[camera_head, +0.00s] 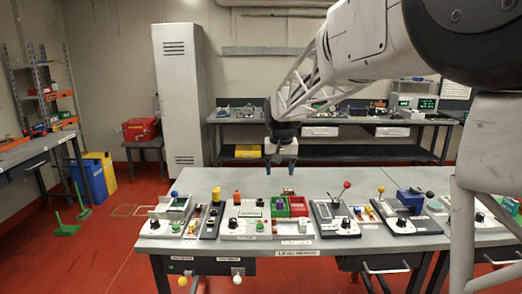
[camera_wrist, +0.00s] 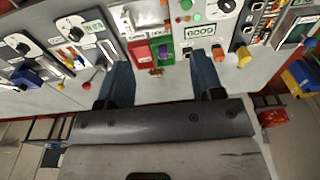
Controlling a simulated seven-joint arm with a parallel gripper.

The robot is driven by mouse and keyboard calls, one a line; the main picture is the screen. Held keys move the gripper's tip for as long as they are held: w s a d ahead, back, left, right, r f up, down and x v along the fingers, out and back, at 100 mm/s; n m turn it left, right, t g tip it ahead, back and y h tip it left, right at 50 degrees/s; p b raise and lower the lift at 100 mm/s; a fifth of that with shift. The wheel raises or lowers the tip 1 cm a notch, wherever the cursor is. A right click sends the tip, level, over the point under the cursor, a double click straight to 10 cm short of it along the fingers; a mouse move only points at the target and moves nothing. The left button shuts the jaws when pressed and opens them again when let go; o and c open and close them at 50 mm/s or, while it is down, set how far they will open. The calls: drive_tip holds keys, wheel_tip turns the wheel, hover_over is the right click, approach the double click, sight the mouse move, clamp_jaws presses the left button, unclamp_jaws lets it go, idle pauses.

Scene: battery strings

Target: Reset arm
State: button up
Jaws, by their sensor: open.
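My gripper (camera_head: 281,168) hangs above the back part of the grey workbench (camera_head: 330,178), fingers pointing down, behind the row of panels. It is open and empty. In the wrist view its two blue fingers (camera_wrist: 163,85) stand apart with the panels seen beyond them. A green bin (camera_head: 279,207) with a purple item in it and a red bin (camera_head: 298,205) stand in the middle of the row, in front of my gripper. They also show between the fingers in the wrist view, the red bin (camera_wrist: 141,52) left of the green bin (camera_wrist: 166,32).
Several control panels with knobs and buttons line the bench front. A lever with a red ball (camera_head: 347,184) and a blue block (camera_head: 410,198) rise from panels at the right. Bare bench top lies below my gripper. A back bench (camera_head: 230,119) and a white locker (camera_head: 181,95) stand farther off.

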drive_tip(key=s+d+r+t, duration=0.1)
drive_tip(key=s+d, duration=0.3)
drive_tip(key=s, duration=0.8)
drive_tip(key=s+d+r, duration=0.1)
drive_tip(key=s+d, duration=0.4)
drive_tip(key=s, duration=0.6)
drive_tip(key=s+d+f, duration=0.2)
drive_tip(key=s+f, duration=0.2)
drive_tip(key=s, duration=0.6)
drive_tip(key=s+d+f, duration=0.1)
drive_tip(key=s+f, duration=0.2)
drive_tip(key=s, duration=0.8)
drive_tip(key=shift+s+d+f+t, duration=0.2)
drive_tip(key=shift+d+f+t, duration=0.1)
drive_tip(key=shift+d+f, duration=0.05)
